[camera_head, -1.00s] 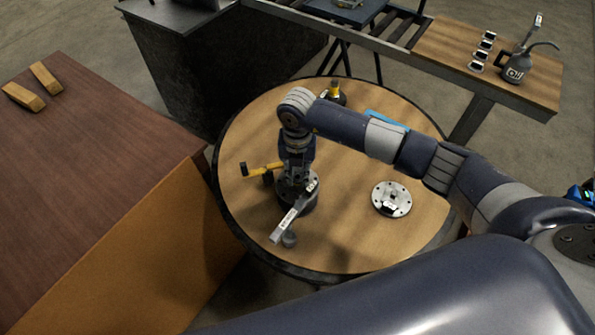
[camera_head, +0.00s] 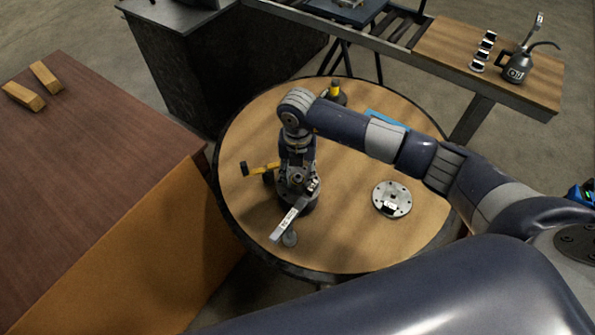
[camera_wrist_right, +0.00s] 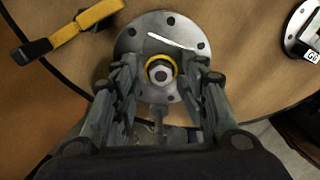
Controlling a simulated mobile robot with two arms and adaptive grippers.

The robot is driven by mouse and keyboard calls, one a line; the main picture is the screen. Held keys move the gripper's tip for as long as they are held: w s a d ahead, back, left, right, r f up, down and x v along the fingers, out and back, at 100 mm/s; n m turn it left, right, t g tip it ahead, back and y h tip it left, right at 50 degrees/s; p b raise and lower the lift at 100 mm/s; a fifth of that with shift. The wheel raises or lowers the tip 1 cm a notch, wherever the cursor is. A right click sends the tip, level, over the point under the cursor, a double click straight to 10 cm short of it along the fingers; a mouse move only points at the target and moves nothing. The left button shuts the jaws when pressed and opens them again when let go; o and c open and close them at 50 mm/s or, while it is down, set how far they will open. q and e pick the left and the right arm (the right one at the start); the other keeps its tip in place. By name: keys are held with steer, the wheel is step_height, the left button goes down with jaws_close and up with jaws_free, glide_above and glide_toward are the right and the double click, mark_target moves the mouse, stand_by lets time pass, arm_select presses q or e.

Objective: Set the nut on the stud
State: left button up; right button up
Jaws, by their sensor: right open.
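A pale hex nut (camera_wrist_right: 161,73) sits inside a yellow ring (camera_wrist_right: 149,64) at the middle of a round grey flange with bolt holes (camera_wrist_right: 184,31). I cannot make out the stud, and whether the nut is around it is unclear. My right gripper (camera_wrist_right: 165,78) points down over the flange, open, with one finger on each side of the nut and a gap to both. In the head view the right gripper (camera_head: 299,181) hides most of the flanged part (camera_head: 311,207). My left gripper is not in view.
A grey labelled bar (camera_head: 289,222) reaches out at the front of the flange. A yellow-handled tool (camera_head: 262,169) lies to its left. A second flange (camera_head: 391,199) lies on the right of the round table (camera_head: 350,245). A yellow-topped bottle (camera_head: 334,92) stands at the back.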

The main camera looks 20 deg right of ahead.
step_height(320, 180, up, 12)
stand_by(0.6)
